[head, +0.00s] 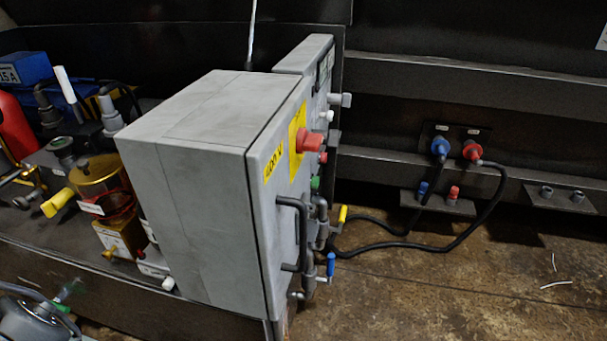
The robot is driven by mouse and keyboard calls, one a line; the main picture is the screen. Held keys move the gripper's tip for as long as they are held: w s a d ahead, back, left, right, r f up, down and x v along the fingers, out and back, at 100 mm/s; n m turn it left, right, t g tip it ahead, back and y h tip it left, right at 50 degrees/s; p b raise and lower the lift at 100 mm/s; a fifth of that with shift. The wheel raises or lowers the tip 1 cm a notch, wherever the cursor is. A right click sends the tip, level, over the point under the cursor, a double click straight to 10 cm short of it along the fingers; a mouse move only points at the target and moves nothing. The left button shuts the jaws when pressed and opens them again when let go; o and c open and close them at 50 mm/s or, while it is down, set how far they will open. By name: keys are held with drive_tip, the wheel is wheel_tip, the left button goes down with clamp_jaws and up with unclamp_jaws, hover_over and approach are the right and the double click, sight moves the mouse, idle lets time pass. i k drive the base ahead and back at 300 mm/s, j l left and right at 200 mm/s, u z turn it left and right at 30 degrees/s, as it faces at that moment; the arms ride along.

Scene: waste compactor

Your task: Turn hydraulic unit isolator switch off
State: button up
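A grey control cabinet (205,190) stands in the middle of the head view, its front panel turned to the right and seen at a steep angle. A large red knob (310,142) sits on a yellow plate (295,135) on that panel. A smaller red button (323,158) and a green button (315,184) are below it. A light grey knob (340,99) sticks out near the panel's far upper edge. I cannot tell which control is the hydraulic unit isolator switch, and its position cannot be read. My gripper is not in view.
A dark handle (290,235) and valves with a yellow lever (342,214) and blue lever (331,264) stick out of the cabinet front. Black hoses (400,245) run to blue (440,147) and red (473,150) couplings. Floor (470,290) at right is mostly clear.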

sight(305, 142)
drive_tip(key=k+l, duration=0.1)
drive_tip(key=l, duration=0.3)
drive_tip(key=k+l+u, duration=0.1)
drive_tip(key=l, duration=0.35)
drive_tip(key=k+l, duration=0.2)
drive_tip(key=l, duration=0.2)
drive_tip(key=k+l, duration=0.1)
drive_tip(key=l, duration=0.3)
drive_tip(key=u, duration=0.05)
